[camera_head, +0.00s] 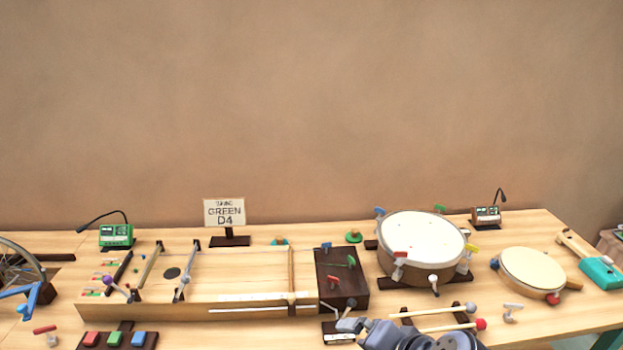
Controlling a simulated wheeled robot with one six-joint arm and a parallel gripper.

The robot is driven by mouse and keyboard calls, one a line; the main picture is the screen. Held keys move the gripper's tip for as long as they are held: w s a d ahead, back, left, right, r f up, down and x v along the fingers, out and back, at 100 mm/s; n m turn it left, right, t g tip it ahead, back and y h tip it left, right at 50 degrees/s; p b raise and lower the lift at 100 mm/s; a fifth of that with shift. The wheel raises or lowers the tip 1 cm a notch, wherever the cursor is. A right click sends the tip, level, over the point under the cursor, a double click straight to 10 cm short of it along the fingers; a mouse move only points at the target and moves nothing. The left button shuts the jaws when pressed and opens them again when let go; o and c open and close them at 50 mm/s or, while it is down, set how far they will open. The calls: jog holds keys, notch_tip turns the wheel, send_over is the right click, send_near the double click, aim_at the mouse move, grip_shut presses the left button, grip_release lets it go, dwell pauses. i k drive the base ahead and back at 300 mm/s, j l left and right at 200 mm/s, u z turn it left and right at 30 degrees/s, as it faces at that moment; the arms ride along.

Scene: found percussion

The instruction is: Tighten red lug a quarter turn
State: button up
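The drum (421,243) with a pale round head stands on a dark base at the right of the table. Coloured tuning lugs ring its rim. The red lug (400,254) is on the near left of the rim, with a pale metal fitting below it. I see nothing held.
Two mallets (446,326) lie in front of the drum. A dark box with pegs (342,280) and a long stringed soundboard (230,273) are to its left. A smaller frame drum (533,271) is at right. A sign (224,212) reads "GREEN D4".

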aim_at(404, 254)
jog(key=i+l+z, duration=0.25)
jog(key=i+l, duration=0.4)
jog(key=i, duration=0.2)
